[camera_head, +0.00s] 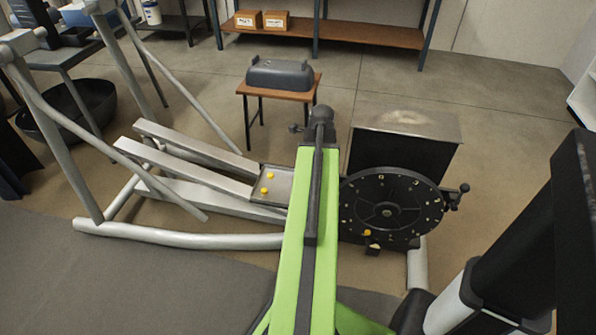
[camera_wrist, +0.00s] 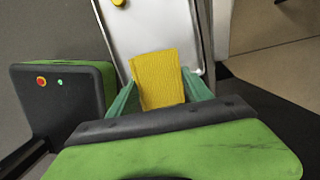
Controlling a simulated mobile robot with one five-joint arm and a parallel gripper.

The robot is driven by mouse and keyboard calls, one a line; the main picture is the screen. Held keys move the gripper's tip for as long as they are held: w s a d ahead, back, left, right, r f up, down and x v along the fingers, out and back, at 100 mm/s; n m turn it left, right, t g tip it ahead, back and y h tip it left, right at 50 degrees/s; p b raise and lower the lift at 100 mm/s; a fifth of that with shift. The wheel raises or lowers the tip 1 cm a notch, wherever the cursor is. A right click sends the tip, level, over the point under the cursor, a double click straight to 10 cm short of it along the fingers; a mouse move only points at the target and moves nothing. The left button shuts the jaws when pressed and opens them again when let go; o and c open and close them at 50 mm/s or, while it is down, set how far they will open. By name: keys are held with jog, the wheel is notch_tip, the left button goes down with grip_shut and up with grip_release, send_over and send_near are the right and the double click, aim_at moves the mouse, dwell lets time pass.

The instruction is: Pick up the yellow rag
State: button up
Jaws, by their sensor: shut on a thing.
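The yellow rag (camera_wrist: 160,80) is in the wrist view, between the two green fingers of my gripper (camera_wrist: 162,88). The fingers are shut on it from both sides, and its far end sticks out past them. Behind it lies a silver metal plate (camera_wrist: 150,30); I cannot tell whether the rag touches the plate. In the head view, my green arm reaches forward over the exercise machine, and the rag and my fingers are hidden there.
The machine has a tray (camera_head: 281,183) with yellow knobs and a black disc (camera_head: 387,212) right of my arm. A small table (camera_head: 297,92) bears a grey cover (camera_head: 280,74). A shelf (camera_head: 365,35) holds small boxes.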

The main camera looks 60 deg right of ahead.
jog(key=s+r+p, duration=0.3)
jog(key=s+r, duration=0.1)
jog(key=s, duration=0.4)
jog(key=shift+d+r+p, duration=0.35)
jog(key=shift+d+r, duration=0.05)
jog(key=shift+d, duration=0.05)
jog(key=o, duration=0.6)
jog(key=c, duration=0.4)
jog(key=shift+c, duration=0.2)
